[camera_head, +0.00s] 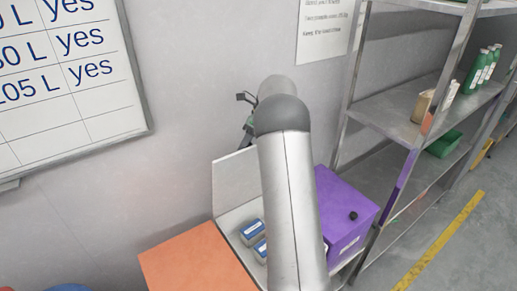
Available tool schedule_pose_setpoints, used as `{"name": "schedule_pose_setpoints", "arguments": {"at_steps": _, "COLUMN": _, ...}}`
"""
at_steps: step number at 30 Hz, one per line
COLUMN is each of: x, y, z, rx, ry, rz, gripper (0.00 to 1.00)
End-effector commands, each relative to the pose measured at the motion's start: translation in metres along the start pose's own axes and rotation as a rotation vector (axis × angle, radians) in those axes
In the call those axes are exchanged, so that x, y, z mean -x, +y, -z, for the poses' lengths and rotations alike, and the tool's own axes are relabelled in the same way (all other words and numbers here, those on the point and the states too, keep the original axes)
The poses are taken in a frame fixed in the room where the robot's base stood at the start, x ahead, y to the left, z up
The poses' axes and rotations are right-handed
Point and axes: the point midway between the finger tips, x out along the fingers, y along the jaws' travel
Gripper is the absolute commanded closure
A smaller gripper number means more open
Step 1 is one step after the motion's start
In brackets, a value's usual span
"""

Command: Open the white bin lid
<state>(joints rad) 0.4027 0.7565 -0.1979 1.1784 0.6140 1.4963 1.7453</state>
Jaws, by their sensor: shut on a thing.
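The white bin (231,222) stands against the wall, between an orange bin and a purple bin. Its white lid (230,184) is raised and stands about upright at the back, so the inside shows. Blue and white packs (252,233) lie inside. My arm crosses in front and hides the right part of the lid and bin. My gripper (247,143) is partly hidden behind my arm at the lid's upper edge. It is shut on the lid, though the fingertips are hard to make out.
The orange bin (195,262) is on the left and the purple bin (345,205), with a black knob, is on the right. A metal shelf rack (400,124) with green bottles (480,70) stands farther right. A whiteboard (95,115) hangs on the left wall.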

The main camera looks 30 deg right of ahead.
Motion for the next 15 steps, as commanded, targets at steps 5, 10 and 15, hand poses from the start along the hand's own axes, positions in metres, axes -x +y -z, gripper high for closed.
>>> {"name": "schedule_pose_setpoints", "arguments": {"at_steps": 5, "x": -0.0072, "y": -0.0076, "z": 0.0023, "rx": -0.019, "ry": 0.029, "rz": -0.007, "gripper": 1.00}}
{"name": "schedule_pose_setpoints", "arguments": {"at_steps": 10, "x": -0.0080, "y": -0.0077, "z": 0.0019, "rx": -0.020, "ry": 0.032, "rz": -0.010, "gripper": 1.00}}
{"name": "schedule_pose_setpoints", "arguments": {"at_steps": 15, "x": -0.0083, "y": -0.0077, "z": 0.0026, "rx": -0.021, "ry": 0.032, "rz": -0.011, "gripper": 1.00}}
